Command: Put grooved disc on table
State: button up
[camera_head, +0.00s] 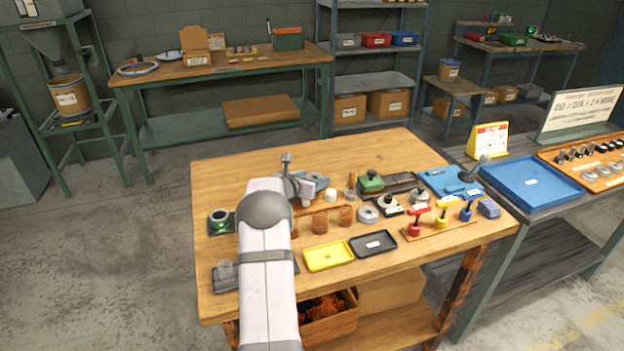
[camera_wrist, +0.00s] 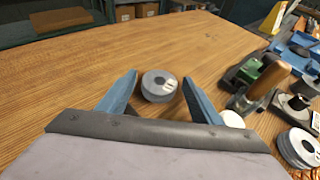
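A grey grooved disc (camera_wrist: 160,85) with a dark centre hole and a small pale label sits on the wooden table (camera_wrist: 70,85), between and just beyond my fingertips in the wrist view. My gripper (camera_wrist: 160,76) is open, with its blue fingers on either side of the disc and a visible gap at each side. In the head view my gripper (camera_head: 303,186) is low over the table's back half; the disc cannot be made out clearly there. A second similar grey disc (camera_wrist: 300,148) lies at the lower right, also seen in the head view (camera_head: 368,215).
Right of my gripper are a green-topped tool (camera_wrist: 262,78) and a white cylinder (camera_wrist: 232,118). The table's back left is clear.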

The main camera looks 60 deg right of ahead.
jog(key=shift+r, duration=0.2)
jog(key=shift+o, duration=0.3)
jog(key=b+v, duration=0.2)
jog(key=v, duration=1)
jog(key=shift+a+f, duration=0.1)
jog(key=shift+s+d+r+g+y+p, duration=0.15)
jog(key=shift+s+d+g+y+p, duration=0.2)
jog(key=shift+d+p, duration=0.2)
jog(key=shift+s+d+r+g+y+p, duration=0.15)
jog(key=shift+s+d+y+p, duration=0.1)
jog(key=shift+s+d+p, duration=0.25)
jog(key=shift+s+d+m+y+p, duration=0.1)
jog(key=shift+d+m+y+p, duration=0.3)
jog(key=shift+d+p, duration=0.5)
jog(key=shift+w+d+y+p, duration=0.2)
jog(key=shift+d+y+p, duration=0.45)
jog(key=shift+p, duration=0.35)
jog(key=shift+w+d+r+n+t+y+p, duration=0.25)
jog(key=shift+w+d+n+t+y+p, duration=0.25)
jog(key=shift+w+d+p, duration=0.3)
jog(key=shift+a, duration=0.1)
